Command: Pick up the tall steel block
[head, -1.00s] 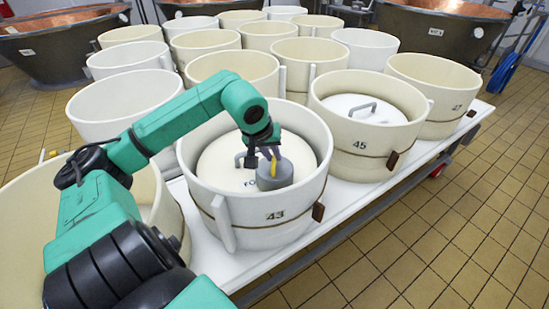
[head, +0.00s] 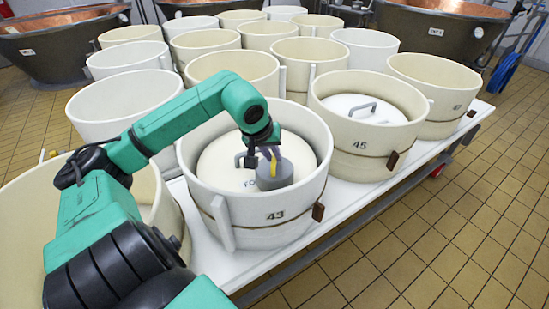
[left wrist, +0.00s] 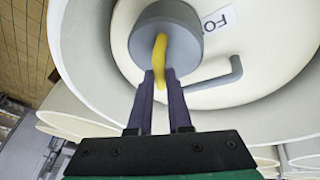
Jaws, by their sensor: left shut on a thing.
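The steel block (head: 275,179) is a grey cylinder with a yellow grip on top. It is inside the white mould numbered 43 (head: 274,215), at the right part of the white lid (head: 216,164) in it. My left gripper (head: 269,155) reaches down from above and is shut on the block's yellow grip. In the left wrist view the two dark fingers (left wrist: 163,76) lie on either side of the yellow grip, against the grey block (left wrist: 187,42). The block's underside is hidden, so I cannot tell whether it touches the lid. My right gripper is out of view.
The lid's grey bent handle (left wrist: 212,82) stands close beside the block. The mould's wall rises around both. Mould 45 (head: 372,148), also with a handled lid, is to the right. Several open moulds stand behind. Tiled floor (head: 440,235) is free at the right.

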